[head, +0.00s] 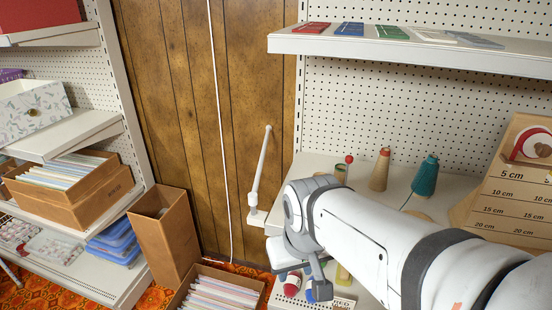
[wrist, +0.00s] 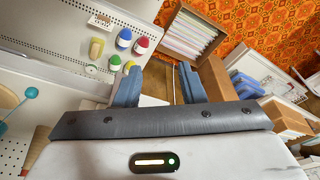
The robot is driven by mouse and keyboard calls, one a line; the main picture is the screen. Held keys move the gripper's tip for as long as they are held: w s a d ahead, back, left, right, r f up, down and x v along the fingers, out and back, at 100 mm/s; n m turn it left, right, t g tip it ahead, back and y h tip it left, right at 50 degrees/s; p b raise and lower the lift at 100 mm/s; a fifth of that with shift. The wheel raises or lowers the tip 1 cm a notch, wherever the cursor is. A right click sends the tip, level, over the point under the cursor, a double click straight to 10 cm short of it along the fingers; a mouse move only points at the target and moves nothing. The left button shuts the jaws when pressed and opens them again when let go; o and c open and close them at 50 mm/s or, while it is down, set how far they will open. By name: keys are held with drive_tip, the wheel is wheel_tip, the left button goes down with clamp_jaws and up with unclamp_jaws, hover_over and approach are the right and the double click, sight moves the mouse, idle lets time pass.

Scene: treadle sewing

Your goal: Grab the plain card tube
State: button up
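Two pieces might be the plain card tube, and I cannot tell which it is. A tan, tapered cone (head: 380,170) with a reddish top stands upright on the white shelf in the head view, left of a teal thread cone (head: 425,176). A small yellowish tube-like piece (wrist: 96,48) is near the coloured spools in the wrist view; it is partly hidden behind my arm in the head view (head: 342,274). My gripper (wrist: 158,80) is open, with nothing seen held between its blue-grey fingers. It is apart from both pieces, at the shelf's left front.
Red (wrist: 115,62), blue (wrist: 124,38) and green (wrist: 141,45) spools stand close by on the shelf. A pale upright rod (head: 260,165) is at the shelf's left edge. A tan measuring board (head: 515,190) stands right. An upper shelf (head: 430,55) overhangs. Boxes fill the left.

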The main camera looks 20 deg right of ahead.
drive_tip(key=shift+s+a, duration=0.1)
drive_tip(key=shift+a, duration=0.05)
drive_tip(key=shift+o, duration=1)
drive_tip(key=shift+r, duration=0.2)
drive_tip(key=o, duration=0.5)
drive_tip(key=shift+m, duration=0.5)
drive_tip(key=w+d+r+p, duration=0.1)
drive_tip(key=w+r, duration=0.1)
drive_tip(key=w, duration=0.1)
drive_tip(key=w+d+r+p, duration=0.1)
drive_tip(key=w+d+r, duration=0.1)
drive_tip(key=w, duration=0.1)
drive_tip(key=w+d+r+p, duration=0.1)
drive_tip(key=w+d+r, duration=0.1)
drive_tip(key=w, duration=0.1)
drive_tip(key=shift+w+d+r, duration=0.15)
drive_tip(key=shift+w+r, duration=0.1)
drive_tip(key=shift+w, duration=0.05)
drive_tip(key=w+d+r+m+p, duration=0.1)
drive_tip(key=w+d+r+p, duration=0.2)
drive_tip(key=w+d, duration=0.45)
drive_tip(key=shift+t+h, duration=0.3)
drive_tip(key=shift+t, duration=0.1)
drive_tip(key=shift+w+p+x, duration=0.15)
drive_tip(key=shift+p+x, duration=0.1)
drive_tip(key=shift+x, duration=1.55)
drive_tip(key=shift+w+p+x, duration=0.2)
drive_tip(key=shift+x, duration=1.6)
